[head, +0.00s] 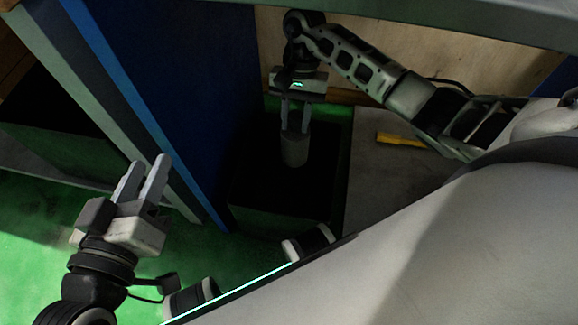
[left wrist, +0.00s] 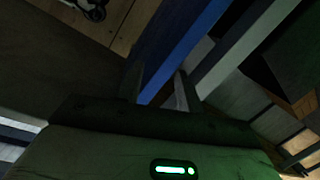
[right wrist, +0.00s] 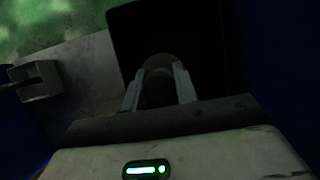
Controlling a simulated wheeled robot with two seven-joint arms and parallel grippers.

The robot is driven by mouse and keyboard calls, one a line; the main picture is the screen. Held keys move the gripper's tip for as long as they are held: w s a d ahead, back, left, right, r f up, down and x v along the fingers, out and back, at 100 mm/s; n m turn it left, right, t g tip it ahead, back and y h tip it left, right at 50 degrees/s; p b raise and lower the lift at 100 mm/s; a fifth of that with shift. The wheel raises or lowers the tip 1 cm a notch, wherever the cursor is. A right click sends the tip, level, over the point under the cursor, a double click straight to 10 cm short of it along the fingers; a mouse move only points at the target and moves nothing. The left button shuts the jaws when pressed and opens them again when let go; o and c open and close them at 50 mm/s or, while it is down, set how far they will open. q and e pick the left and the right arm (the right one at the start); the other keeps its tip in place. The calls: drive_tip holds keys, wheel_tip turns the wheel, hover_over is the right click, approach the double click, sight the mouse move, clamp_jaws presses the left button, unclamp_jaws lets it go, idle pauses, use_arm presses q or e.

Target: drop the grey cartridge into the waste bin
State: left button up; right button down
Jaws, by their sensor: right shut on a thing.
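The grey cartridge (head: 295,149) is a short cylinder hanging upright below my right gripper (head: 296,112) in the head view. My right gripper is shut on its upper end. In the right wrist view the cartridge (right wrist: 159,70) shows between the two fingers, dimly lit. The waste bin (head: 285,218) is a dark, open-topped box, and the cartridge appears over its black opening. In the right wrist view the bin (right wrist: 205,35) is a black area beyond the cartridge. My left gripper (head: 149,170) is open and empty at the left, away from the bin.
A blue panel (head: 195,85) stands directly left of the bin. A grey surface (head: 385,180) with a yellow object (head: 400,140) lies right of the bin. A dark box (head: 50,130) is at the far left. Green floor (head: 50,240) is free around my left gripper.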

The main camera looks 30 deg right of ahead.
use_arm(q)
drive_tip(key=shift+d+r, duration=0.1)
drive_tip(key=shift+r, duration=0.05)
use_arm(e)
drive_tip(key=shift+f, duration=0.55)
drive_tip(key=c, duration=1)
unclamp_jaws()
drive_tip(key=p+v, duration=0.1)
drive_tip(key=v, duration=0.5)
drive_tip(key=shift+w+d+r, duration=0.1)
drive_tip(key=shift+w+r, duration=0.05)
drive_tip(key=shift+r, duration=0.25)
use_arm(q)
drive_tip(key=shift+a+f+y, duration=0.25)
drive_tip(key=shift+f+y, duration=0.05)
drive_tip(key=shift+f, duration=0.15)
use_arm(e)
drive_tip(key=shift+w+r, duration=0.1)
drive_tip(key=shift+r, duration=0.25)
use_arm(q)
drive_tip(key=shift+r, duration=0.15)
